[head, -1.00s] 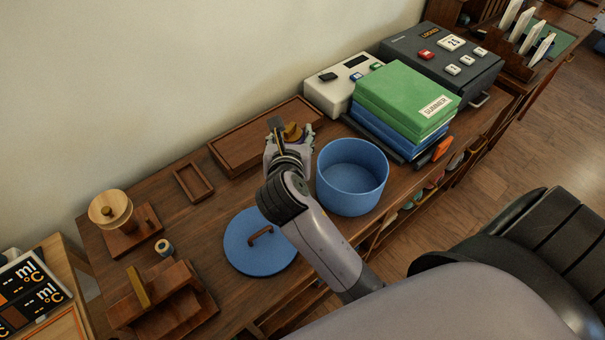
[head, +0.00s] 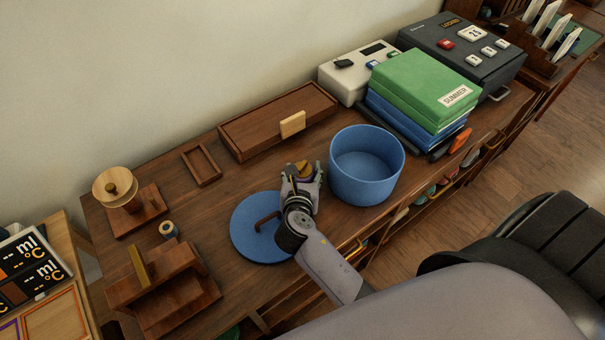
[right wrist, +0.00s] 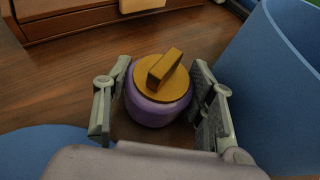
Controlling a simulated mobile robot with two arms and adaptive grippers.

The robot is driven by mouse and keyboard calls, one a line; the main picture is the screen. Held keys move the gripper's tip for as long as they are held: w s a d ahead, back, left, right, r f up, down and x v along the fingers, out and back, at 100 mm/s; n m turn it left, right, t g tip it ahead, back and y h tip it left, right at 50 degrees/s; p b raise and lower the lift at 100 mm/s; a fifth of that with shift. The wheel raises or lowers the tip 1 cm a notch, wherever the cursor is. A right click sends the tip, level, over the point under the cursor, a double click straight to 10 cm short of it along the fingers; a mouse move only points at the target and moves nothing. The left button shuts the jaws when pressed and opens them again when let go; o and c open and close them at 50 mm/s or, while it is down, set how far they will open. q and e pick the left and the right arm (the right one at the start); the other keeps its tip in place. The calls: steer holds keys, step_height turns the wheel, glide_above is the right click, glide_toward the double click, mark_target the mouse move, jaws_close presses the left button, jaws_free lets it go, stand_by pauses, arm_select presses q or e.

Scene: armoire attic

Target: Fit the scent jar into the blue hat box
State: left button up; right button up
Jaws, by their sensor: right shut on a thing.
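The scent jar is a purple jar with a wooden lid and a bar-shaped knob. It shows in the right wrist view (right wrist: 158,100) and, partly hidden by the fingers, in the head view (head: 304,171). My right gripper (head: 302,176) is shut on it, one finger on each side; the fingers also show in the right wrist view (right wrist: 160,108). The blue hat box (head: 366,190) stands open on the desk, just right of the gripper, and looks empty. Its blue lid (head: 250,240) with a brown handle lies on the desk to the left. My left gripper is out of view.
A long wooden case (head: 262,128) with a pale block (head: 293,124) stands behind. Green and blue boxes (head: 425,88) stand right of the hat box. A small wooden frame (head: 201,165) and wooden stands are at left.

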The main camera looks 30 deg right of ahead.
steer(key=shift+f, duration=0.25)
steer(key=o, duration=1.4)
steer(key=shift+o, duration=0.2)
